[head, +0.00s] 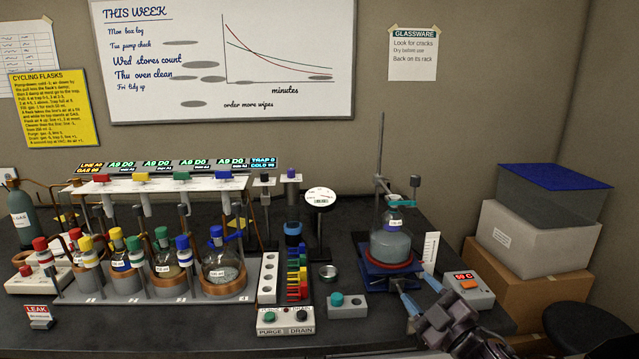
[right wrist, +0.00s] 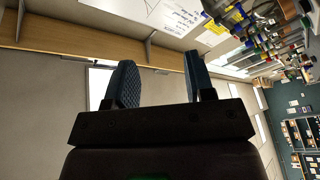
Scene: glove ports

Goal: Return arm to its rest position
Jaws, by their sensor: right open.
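My right gripper (head: 413,283) is at the lower right in the head view, with its arm coming in from the bottom right corner. Its two blue fingers are apart, just in front of the blue stand that holds a flask (head: 391,243). I cannot tell whether they touch the stand. In the right wrist view the right gripper (right wrist: 160,70) has a clear gap between its fingers, with nothing held. My left gripper is not in view.
A red-display controller (head: 467,290) stands right of the gripper. A block with a teal cap (head: 347,306) and the purge/drain box (head: 286,321) are left of it. Several flasks line a rack (head: 150,290). Boxes (head: 538,235) stand at the right. The front bench shows bare room.

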